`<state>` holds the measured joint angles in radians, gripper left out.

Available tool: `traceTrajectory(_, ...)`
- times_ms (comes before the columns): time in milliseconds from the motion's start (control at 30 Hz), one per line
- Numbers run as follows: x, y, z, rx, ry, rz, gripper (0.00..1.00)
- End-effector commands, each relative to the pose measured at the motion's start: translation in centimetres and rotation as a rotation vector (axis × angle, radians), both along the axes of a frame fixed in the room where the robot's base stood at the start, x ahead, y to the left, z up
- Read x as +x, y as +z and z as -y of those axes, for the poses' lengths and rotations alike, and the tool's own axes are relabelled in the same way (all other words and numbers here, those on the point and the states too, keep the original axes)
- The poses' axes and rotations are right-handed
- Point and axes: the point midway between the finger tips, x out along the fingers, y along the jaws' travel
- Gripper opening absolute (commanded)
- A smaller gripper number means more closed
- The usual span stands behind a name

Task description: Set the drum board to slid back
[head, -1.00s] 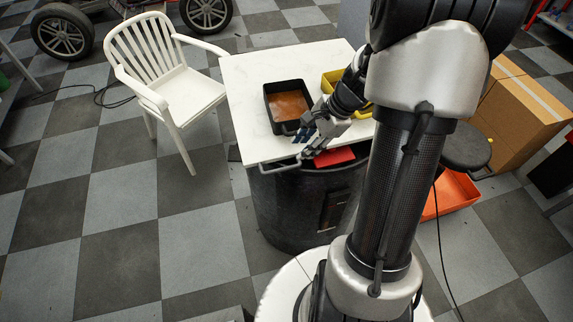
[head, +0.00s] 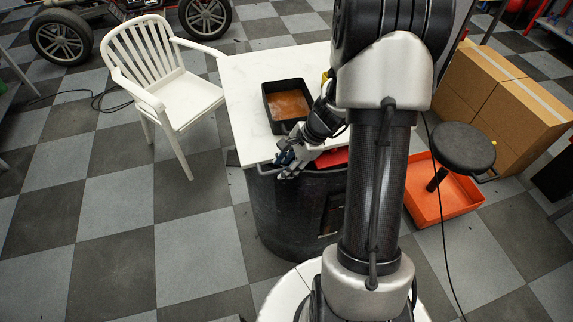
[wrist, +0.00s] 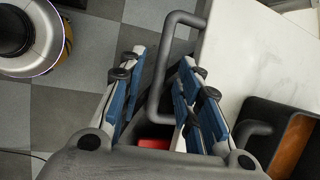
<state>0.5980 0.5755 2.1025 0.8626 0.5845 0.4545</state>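The drum board (head: 250,105) is a white slab on top of a dark drum (head: 285,215). Its front edge overhangs the drum, and part of the drum's open top shows under it with something red inside. A grey bar handle (wrist: 161,85) sticks out from the board's edge in the wrist view. My gripper (head: 288,168) is at the board's front edge by the handle. In the wrist view my gripper (wrist: 158,75) is open, with blue-padded fingers on either side of the handle bar. I see gaps between the pads and the bar. My arm hides the board's right part.
A black tray (head: 268,112) with a brown inside stands on the board near my wrist. A white chair (head: 185,95) is to the left. An orange tray (head: 425,205) and a round black stool (head: 465,148) are to the right. Floor in front-left is clear.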

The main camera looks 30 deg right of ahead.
Motion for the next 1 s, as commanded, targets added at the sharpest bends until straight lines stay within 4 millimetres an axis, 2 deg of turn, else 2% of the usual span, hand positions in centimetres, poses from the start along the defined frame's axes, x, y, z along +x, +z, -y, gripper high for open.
traceTrajectory(67,0.0,0.01,0.0,0.0,0.0,0.0,0.27)
traceTrajectory(467,-0.02,0.01,0.01,0.0,0.0,0.0,0.01)
traceTrajectory(1000,0.01,0.02,0.02,0.0,0.0,0.0,0.0)
